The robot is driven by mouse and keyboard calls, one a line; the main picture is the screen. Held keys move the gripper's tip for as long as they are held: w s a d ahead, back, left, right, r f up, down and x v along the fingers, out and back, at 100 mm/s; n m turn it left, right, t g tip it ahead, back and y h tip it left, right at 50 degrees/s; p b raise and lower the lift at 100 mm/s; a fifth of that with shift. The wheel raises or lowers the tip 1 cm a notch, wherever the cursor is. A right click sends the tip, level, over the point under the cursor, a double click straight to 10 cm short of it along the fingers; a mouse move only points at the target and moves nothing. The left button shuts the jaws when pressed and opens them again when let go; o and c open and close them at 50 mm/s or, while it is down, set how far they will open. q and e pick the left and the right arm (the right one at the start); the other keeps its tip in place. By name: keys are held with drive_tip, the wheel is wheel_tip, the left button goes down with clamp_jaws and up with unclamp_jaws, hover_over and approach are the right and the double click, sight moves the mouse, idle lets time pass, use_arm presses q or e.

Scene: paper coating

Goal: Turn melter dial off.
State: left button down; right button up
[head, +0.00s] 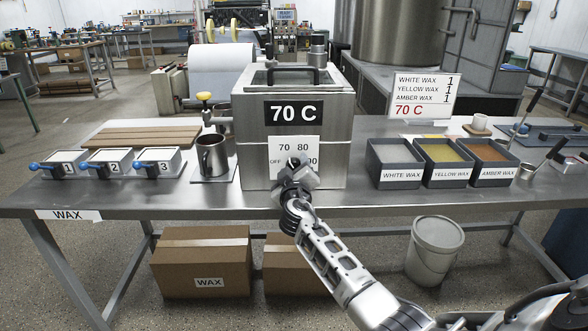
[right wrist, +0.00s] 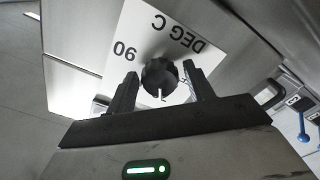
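The melter (head: 250,160) is a steel box on the table with a black sign reading 70 C. Its white dial plate (head: 308,144) shows OFF at left and 70 and 80 on top. In the right wrist view the dark round dial (right wrist: 160,76) has a white mark pointing down the picture. My right gripper's fingers (right wrist: 160,82) are apart on either side of the dial, with small gaps showing. My left gripper is not in view.
White, yellow and amber wax bins (head: 400,180) stand to the right, below a sign (head: 424,96). The table front (head: 160,203) is bare.

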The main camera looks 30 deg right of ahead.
drive_tip(key=c, duration=0.7)
drive_tip(key=n, duration=0.5)
drive_tip(key=shift+n, duration=0.4)
drive_tip(key=n+p, duration=0.1)
drive_tip(key=n, duration=0.5)
drive_tip(key=o, duration=1)
